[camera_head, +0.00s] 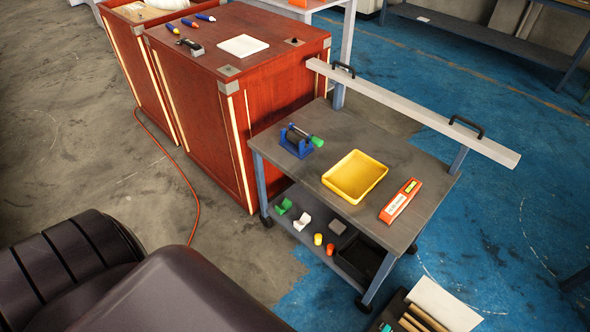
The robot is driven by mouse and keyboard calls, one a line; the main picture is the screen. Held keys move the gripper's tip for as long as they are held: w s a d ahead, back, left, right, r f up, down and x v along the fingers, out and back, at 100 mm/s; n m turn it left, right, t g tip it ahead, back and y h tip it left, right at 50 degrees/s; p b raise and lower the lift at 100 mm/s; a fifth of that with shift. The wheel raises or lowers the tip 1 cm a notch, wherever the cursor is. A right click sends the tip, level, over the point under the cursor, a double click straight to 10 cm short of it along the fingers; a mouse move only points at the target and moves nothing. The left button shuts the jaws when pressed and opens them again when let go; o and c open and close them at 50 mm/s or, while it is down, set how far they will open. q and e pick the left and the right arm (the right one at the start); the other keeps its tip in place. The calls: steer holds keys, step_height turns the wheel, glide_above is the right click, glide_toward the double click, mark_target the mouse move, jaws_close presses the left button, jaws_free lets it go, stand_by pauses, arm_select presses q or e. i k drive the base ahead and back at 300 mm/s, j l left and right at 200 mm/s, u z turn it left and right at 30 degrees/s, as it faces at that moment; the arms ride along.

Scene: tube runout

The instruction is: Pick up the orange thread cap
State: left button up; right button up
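A small orange piece (330,249), which looks like the orange thread cap, stands on the lower shelf of the grey cart. It is near the shelf's front edge, below the yellow tray. A similar yellow piece (318,239) stands just to its left, slightly apart. The upper shelf overhangs the area behind them. Neither of my grippers shows in the head view, so their state and distance to the cap cannot be seen.
The cart top (311,175) holds a yellow tray (355,177), a red level (401,201) and a blue stand (298,141). The lower shelf also holds green (283,206) and white (302,221) pieces and a dark bin. A red cabinet (195,110) stands behind left.

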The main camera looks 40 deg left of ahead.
mark_target(331, 247)
steer(key=u, duration=0.75)
steer(key=j+z, duration=0.2)
steer(key=j, duration=0.4)
steer(key=k+j+z, duration=0.2)
steer(key=j, duration=0.35)
steer(key=i, duration=0.1)
